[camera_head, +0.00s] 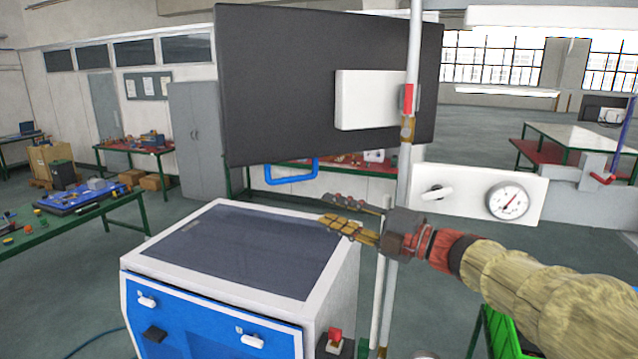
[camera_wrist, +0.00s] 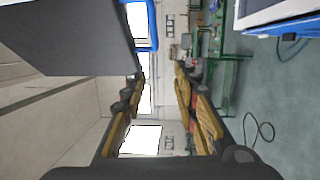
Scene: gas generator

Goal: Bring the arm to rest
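My arm reaches in from the right in the head view, and my gripper (camera_head: 330,209) is in the air near the right rear of the generator cabinet (camera_head: 341,262). The cabinet is white with a blue front and a dark top. The gripper's two fingers are spread, with nothing seen between them. The wrist view also shows my gripper (camera_wrist: 159,74) with a clear gap between the fingers. A large black panel (camera_head: 290,85) stands raised behind the cabinet, with a blue handle (camera_head: 291,173) below it. The panel also shows in the wrist view (camera_wrist: 70,35).
A vertical pole (camera_head: 411,150) stands beside my gripper. It carries a red-handled valve (camera_head: 408,100). A white plate with a round gauge (camera_head: 508,201) is to the right. A green crate (camera_head: 505,335) is below my arm. Worktables (camera_head: 70,230) stand at left, with open floor between.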

